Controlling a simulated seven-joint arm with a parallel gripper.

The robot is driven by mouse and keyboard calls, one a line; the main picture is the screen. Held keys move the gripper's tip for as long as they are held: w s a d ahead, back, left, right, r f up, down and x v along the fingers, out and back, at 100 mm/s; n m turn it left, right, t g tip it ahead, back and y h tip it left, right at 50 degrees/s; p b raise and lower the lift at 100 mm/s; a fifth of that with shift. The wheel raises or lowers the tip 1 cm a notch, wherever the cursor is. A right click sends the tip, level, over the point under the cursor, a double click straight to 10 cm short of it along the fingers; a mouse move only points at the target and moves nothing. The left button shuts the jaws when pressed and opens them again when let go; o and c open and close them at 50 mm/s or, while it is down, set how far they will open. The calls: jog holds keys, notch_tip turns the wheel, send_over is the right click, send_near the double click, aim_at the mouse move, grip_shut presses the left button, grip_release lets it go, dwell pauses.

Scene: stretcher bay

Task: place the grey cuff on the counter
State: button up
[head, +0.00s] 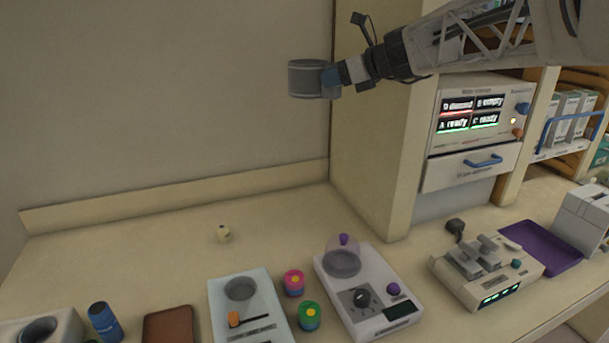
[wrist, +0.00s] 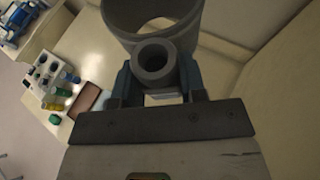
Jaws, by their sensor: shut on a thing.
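The grey cuff (head: 306,78) is a short, ring-like grey band. My gripper (head: 333,78) is shut on its right side and holds it in the air, well above the counter (head: 150,240), in front of the back wall. In the wrist view the cuff (wrist: 152,20) shows as a large open ring, with a smaller grey ring-shaped part (wrist: 155,66) between the blue fingers of my gripper (wrist: 157,85). The cuff touches nothing but my gripper.
Along the front are a blue bottle (head: 104,322), a brown tray (head: 168,324), pink (head: 293,282) and green (head: 309,316) containers and a white scale-like device (head: 372,300). A tall cabinet panel (head: 375,150) rises at right.

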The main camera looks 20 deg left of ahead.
jog(key=a+f+m+t+h, duration=0.1)
jog(key=a+f+m+t, duration=0.2)
jog(key=f, duration=1.1)
jog(key=a+f+m+t+h, duration=0.2)
jog(key=a+f, duration=0.7)
jog(key=f, duration=0.6)
jog(key=shift+m+t, duration=0.9)
jog(key=shift+t, duration=0.1)
jog(key=shift+w+a+f, duration=0.1)
jog(key=shift+w, duration=0.05)
jog(key=shift+w+n+g, duration=0.2)
jog(key=shift+n+g, duration=0.1)
jog(key=shift+n, duration=0.1)
jog(key=d+f+n+g+y, duration=0.3)
jog(key=d+f+n+g, duration=0.1)
jog(key=d+n+g, duration=0.4)
jog(key=shift+s+g, duration=0.4)
jog(key=shift+s, duration=0.05)
